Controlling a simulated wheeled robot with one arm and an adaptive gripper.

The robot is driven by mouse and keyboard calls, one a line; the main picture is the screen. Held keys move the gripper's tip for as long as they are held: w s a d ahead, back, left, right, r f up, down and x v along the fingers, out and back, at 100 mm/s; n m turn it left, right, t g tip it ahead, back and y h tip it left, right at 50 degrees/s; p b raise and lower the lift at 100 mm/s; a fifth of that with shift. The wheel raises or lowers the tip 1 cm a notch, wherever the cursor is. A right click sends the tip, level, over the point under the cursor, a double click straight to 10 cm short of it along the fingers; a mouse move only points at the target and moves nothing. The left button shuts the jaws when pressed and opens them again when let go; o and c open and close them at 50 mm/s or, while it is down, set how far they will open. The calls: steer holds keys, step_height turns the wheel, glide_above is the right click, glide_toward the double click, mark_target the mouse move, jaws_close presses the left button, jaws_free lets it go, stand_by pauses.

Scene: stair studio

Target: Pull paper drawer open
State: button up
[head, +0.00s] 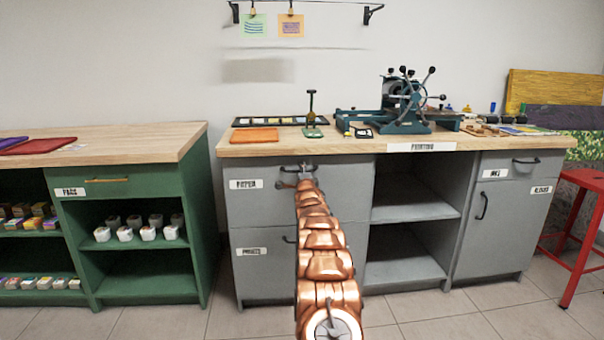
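The paper drawer (268,199) is the upper grey front at the left of the grey cabinet, with a white label (246,184) on it that seems to read "PAPER". Its front looks flush with the cabinet. My copper-coloured arm reaches up from the bottom of the view, and my gripper (304,177) is at the upper right part of this drawer front.
Below is another labelled grey drawer (262,276), its handle partly behind my arm. Open shelves (415,205) stand to the right. The wooden worktop (350,146) carries a press (402,105). A green cabinet (198,215) stands left, a red stool (578,225) right. The tiled floor in front is clear.

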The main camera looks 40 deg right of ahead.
steer(key=shift+c, duration=0.4)
jaws_close()
